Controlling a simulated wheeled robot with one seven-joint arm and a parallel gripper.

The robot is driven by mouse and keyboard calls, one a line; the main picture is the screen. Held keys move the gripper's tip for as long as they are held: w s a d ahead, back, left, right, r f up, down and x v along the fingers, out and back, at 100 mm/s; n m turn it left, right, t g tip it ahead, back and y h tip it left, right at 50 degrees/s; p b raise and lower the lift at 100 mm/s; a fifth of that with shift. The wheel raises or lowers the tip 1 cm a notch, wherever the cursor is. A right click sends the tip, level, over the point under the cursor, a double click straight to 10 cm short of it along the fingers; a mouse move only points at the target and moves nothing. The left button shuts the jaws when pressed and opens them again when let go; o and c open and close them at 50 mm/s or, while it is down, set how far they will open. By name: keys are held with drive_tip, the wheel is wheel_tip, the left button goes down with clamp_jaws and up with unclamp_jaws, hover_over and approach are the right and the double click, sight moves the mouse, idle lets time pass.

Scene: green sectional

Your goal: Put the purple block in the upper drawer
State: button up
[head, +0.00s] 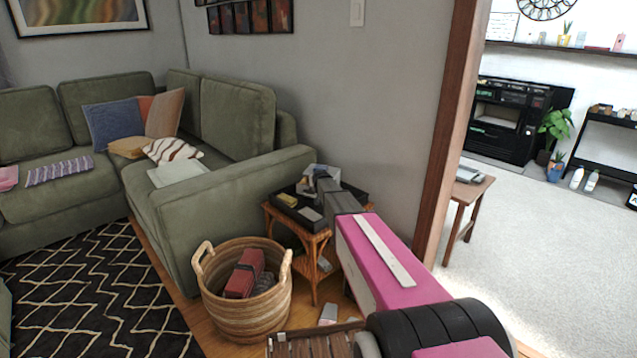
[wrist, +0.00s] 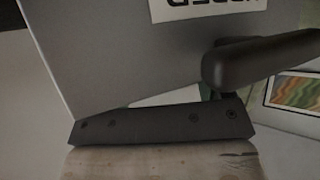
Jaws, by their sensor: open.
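I cannot make out the purple block in either view. My gripper (head: 326,187) is the dark grey end of my pink arm, over the side table in the head view. It is open; its fingertips are hard to make out and I see nothing held. In the wrist view a grey panel (wrist: 130,60) with a cut-off white lettered label (wrist: 205,8) fills the upper part. A dark rounded bar (wrist: 255,62), perhaps a handle, is at its right. I cannot tell if this panel is the upper drawer.
A side table (head: 314,237) bears a black tray-like thing (head: 290,212) with small items. A wicker basket (head: 245,318) holding a red item (head: 245,273) stands in front. The green sofa (head: 215,215) is at left, a wooden door frame (head: 455,130) at right. Open floor lies beyond the frame.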

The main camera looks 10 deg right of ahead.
drive_tip(key=d+f+v, duration=0.1)
drive_tip(key=v, duration=1.1)
drive_tip(key=s+a+f+g, duration=0.1)
drive_tip(key=s+g, duration=0.3)
drive_tip(key=s, duration=1)
drive_tip(key=s+a+f+g, duration=0.1)
drive_tip(key=s+f+g, duration=0.3)
drive_tip(key=s, duration=1)
drive_tip(key=s+a+f+g, duration=0.1)
drive_tip(key=s+f+g, duration=0.2)
drive_tip(key=s, duration=1.1)
drive_tip(key=shift+s+n+g+y, duration=0.3)
drive_tip(key=shift+n+g+y, duration=0.1)
drive_tip(key=shift+g, duration=0.2)
